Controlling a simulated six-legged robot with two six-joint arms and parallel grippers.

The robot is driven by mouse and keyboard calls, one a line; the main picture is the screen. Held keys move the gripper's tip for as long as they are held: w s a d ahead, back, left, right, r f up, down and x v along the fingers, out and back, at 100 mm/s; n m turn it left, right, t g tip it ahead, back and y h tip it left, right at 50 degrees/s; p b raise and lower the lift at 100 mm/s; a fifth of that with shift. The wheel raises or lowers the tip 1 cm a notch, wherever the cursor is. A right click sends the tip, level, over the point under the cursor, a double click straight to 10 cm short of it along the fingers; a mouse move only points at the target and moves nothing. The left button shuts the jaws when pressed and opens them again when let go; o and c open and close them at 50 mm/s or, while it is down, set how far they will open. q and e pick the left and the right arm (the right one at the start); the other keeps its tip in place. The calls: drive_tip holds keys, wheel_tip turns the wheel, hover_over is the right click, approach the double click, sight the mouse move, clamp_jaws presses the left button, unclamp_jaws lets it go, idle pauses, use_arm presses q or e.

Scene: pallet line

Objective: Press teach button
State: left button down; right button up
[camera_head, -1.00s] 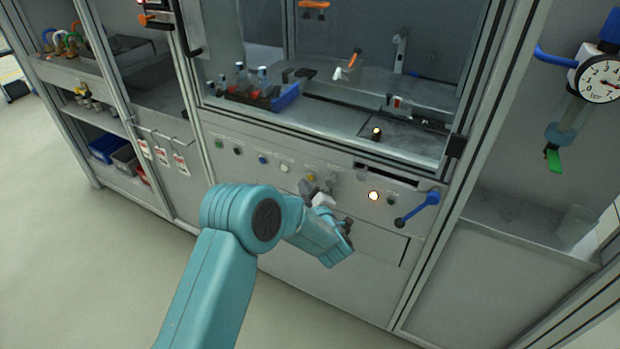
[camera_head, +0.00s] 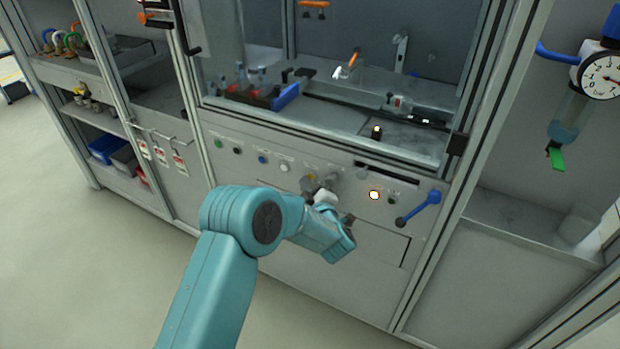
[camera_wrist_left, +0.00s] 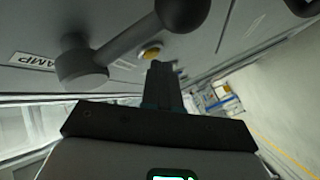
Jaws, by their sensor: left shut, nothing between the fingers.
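A row of buttons runs along the sloping grey front panel in the head view. Its labels are too small to read there, so I cannot tell from lettering which is the teach button. A yellow button (camera_head: 311,177) sits mid-row and also shows in the left wrist view (camera_wrist_left: 152,51). My left gripper (camera_head: 309,186) is shut and empty, its tips close to the yellow button. In the left wrist view its fingers (camera_wrist_left: 161,68) point at that button; I cannot tell whether they touch it. My right gripper is not in view.
A grey lever with a ball end (camera_wrist_left: 82,62) is close beside the fingers, near a label ending "AMP". A lit white button (camera_head: 374,195) and a blue handle (camera_head: 421,207) are further right. Blue (camera_head: 262,159) and white (camera_head: 284,167) buttons are left.

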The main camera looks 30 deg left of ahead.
use_arm(q)
drive_tip(key=shift+w, duration=0.3)
drive_tip(key=shift+s, duration=0.1)
idle(0.4)
drive_tip(key=shift+s+b, duration=0.35)
drive_tip(key=shift+s, duration=0.4)
drive_tip(key=shift+s+a+b, duration=0.1)
drive_tip(key=shift+s+b, duration=0.25)
drive_tip(key=shift+s, duration=2.15)
